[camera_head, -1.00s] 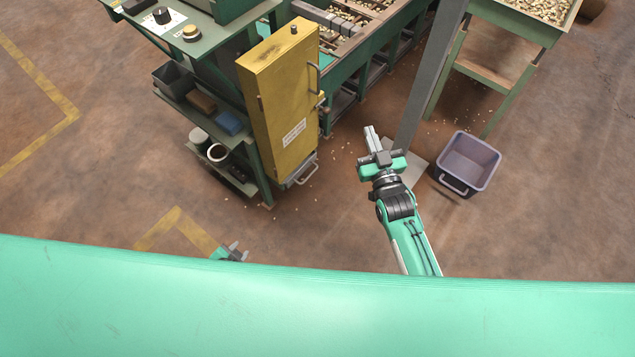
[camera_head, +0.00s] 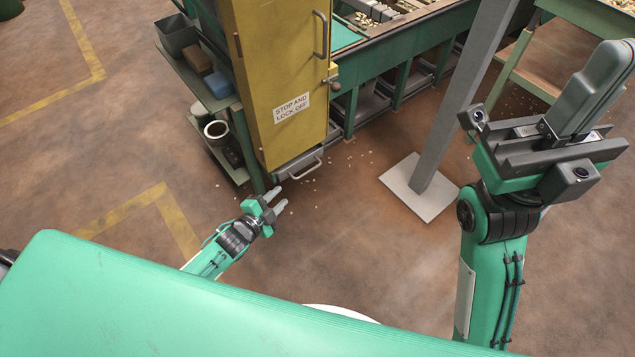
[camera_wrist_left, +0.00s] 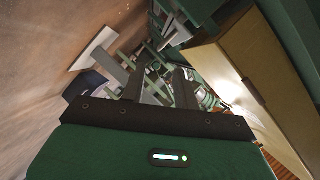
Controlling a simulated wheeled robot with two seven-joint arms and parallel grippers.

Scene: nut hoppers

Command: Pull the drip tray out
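The drip tray (camera_head: 298,163) is a grey metal tray with a pale bar handle, low under the yellow cabinet (camera_head: 284,80). It looks pushed in, with its front at the cabinet's bottom edge. My left gripper (camera_head: 280,199) is open and empty, just in front of the tray and a little left of its handle, apart from it. In the left wrist view its two fingers (camera_wrist_left: 160,88) stand apart with nothing between them; I cannot make out the tray there. My right gripper (camera_head: 603,82) is raised at the right, its fingers together, holding nothing visible.
A grey post (camera_head: 455,110) on a square base plate (camera_head: 404,195) stands right of the cabinet. A green shelf (camera_head: 208,108) with bins and a white cup (camera_head: 216,130) is left of it. The floor before the tray is open, with scattered nuts.

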